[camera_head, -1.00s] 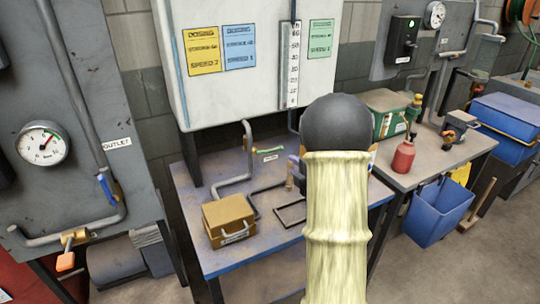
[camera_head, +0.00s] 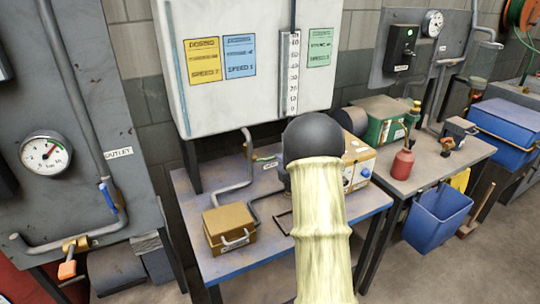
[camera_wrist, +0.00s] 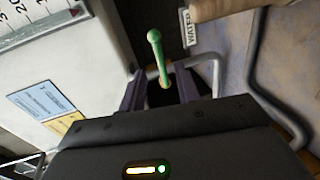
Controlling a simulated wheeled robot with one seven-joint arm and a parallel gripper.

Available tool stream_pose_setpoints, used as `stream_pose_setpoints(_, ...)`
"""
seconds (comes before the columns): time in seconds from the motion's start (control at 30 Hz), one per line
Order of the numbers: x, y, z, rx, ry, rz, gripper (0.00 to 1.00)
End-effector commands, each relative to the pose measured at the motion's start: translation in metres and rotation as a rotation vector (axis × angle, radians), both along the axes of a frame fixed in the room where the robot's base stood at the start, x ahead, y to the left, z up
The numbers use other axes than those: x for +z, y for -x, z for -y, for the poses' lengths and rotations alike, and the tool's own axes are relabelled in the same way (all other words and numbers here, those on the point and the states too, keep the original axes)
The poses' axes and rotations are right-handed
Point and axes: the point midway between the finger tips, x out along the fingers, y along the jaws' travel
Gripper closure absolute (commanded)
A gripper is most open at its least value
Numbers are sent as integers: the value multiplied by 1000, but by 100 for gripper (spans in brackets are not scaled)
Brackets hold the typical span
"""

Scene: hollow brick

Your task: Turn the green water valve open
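The green water valve lever (camera_head: 263,157) shows just left of my arm in the head view, lying roughly level on the pipe above the table; its right end is close to or behind my arm. In the wrist view the green lever (camera_wrist: 156,52) has a rounded knob and stands up from the pipe, beside a label reading WATER (camera_wrist: 188,28). My gripper (camera_wrist: 162,80) is open, with one dark finger on each side of the lever's lower part. I cannot tell whether either finger touches it. My arm hides the gripper in the head view.
A white tank (camera_head: 240,95) with a level scale hangs above the blue-edged table (camera_head: 270,252). A brass-coloured box (camera_head: 229,224) and bent grey pipes (camera_head: 249,165) are left of my arm.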

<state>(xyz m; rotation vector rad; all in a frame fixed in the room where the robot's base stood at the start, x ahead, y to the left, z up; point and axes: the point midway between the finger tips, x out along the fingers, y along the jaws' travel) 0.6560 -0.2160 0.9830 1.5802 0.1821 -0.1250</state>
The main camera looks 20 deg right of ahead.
Motion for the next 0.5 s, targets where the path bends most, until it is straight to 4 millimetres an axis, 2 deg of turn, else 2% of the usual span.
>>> stream_pose_setpoints(0.3,-10,-52,-3,2,0,-1,68)
stream_pose_setpoints(0.5,-15,-75,-3,1,1,-1,68)
